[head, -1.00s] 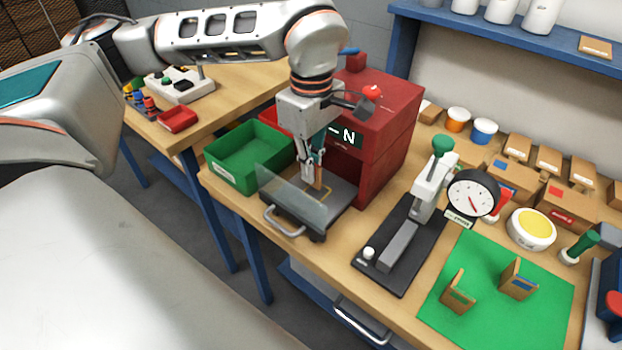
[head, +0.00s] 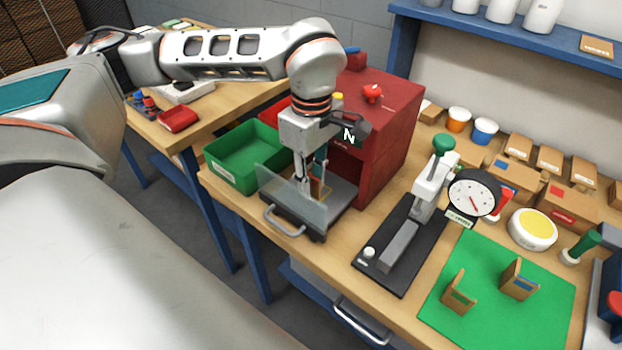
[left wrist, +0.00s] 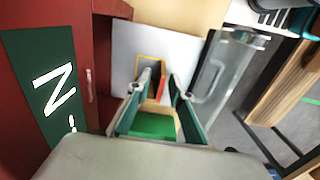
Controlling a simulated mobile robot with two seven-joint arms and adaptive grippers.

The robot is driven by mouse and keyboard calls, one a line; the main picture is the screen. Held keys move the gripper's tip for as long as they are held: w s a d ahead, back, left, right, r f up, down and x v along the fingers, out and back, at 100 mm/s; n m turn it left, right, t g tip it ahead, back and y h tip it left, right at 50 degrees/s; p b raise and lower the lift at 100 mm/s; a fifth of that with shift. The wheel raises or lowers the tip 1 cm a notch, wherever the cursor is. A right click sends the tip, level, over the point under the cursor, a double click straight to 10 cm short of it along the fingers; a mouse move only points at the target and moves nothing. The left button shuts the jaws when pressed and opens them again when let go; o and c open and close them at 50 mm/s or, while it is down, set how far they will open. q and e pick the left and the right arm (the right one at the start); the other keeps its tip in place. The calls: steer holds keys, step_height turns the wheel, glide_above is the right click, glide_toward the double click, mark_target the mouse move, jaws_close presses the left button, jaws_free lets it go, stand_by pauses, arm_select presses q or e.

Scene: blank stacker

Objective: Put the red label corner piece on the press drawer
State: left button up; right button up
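My left gripper (head: 311,188) is low over the press drawer (head: 338,190), pointing down. Its fingers are close together on the red label corner piece, a small tan piece (head: 315,190) partly hidden by the fingers. In the left wrist view, the piece's red label (left wrist: 161,90) shows between the fingertips. The piece is by a yellow outline (left wrist: 150,57) on the drawer plate. I cannot tell whether it touches the plate. The drawer is pulled out of the red press (head: 388,140). My right gripper is not in view.
A clear guard (head: 292,195) and the drawer handle (head: 284,222) stand at the drawer's front. A green bin (head: 235,170) is left of it. A black-based lever device (head: 400,250) is to the right. Two other corner pieces stand on a green mat (head: 545,315).

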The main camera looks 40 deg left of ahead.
mark_target(311, 176)
arm_select(q)
step_height(311, 176, up, 12)
steer(key=shift+r+p, duration=0.15)
steer(key=shift+p, duration=0.2)
stand_by(0.7)
